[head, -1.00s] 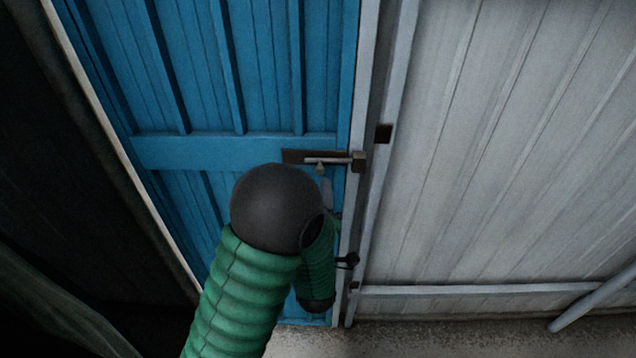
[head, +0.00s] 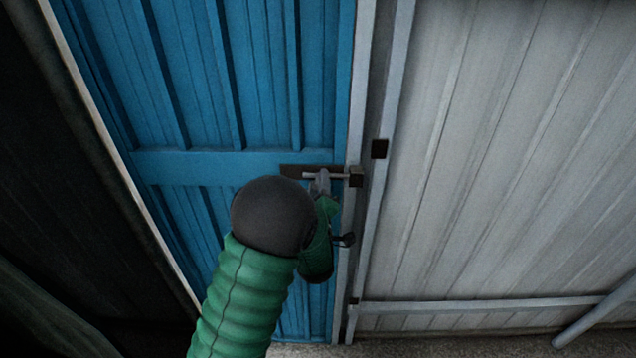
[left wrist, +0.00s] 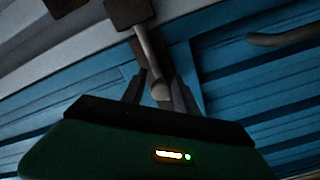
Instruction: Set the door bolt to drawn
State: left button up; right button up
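The door bolt is a thin grey rod (head: 340,176) on a dark plate (head: 291,170) near the blue door's right edge. The rod's right end is at a dark bracket (head: 356,177) on that edge; no rod shows across the gap to the dark keeper (head: 379,149) on the post. My left gripper (head: 320,183) is at the bolt's knob. In the left wrist view, the gripper's (left wrist: 160,88) two fingers stand apart, one on each side of the knob (left wrist: 162,91); firm contact cannot be told. My right gripper is not in view.
The blue door (head: 245,85) stands within its frame, and a dark handle (head: 345,239) sits below the bolt. A pale corrugated wall (head: 500,150) is on the right, with a slanting pipe (head: 595,308) low down. A dark wall lies left.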

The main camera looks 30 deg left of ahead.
pick_arm(q)
jog(key=shift+d, duration=0.25)
jog(key=c, duration=0.4)
grip_shut()
jog(key=shift+s+a, duration=0.1)
jog(key=shift+a, duration=0.2)
jog(key=shift+r, duration=0.15)
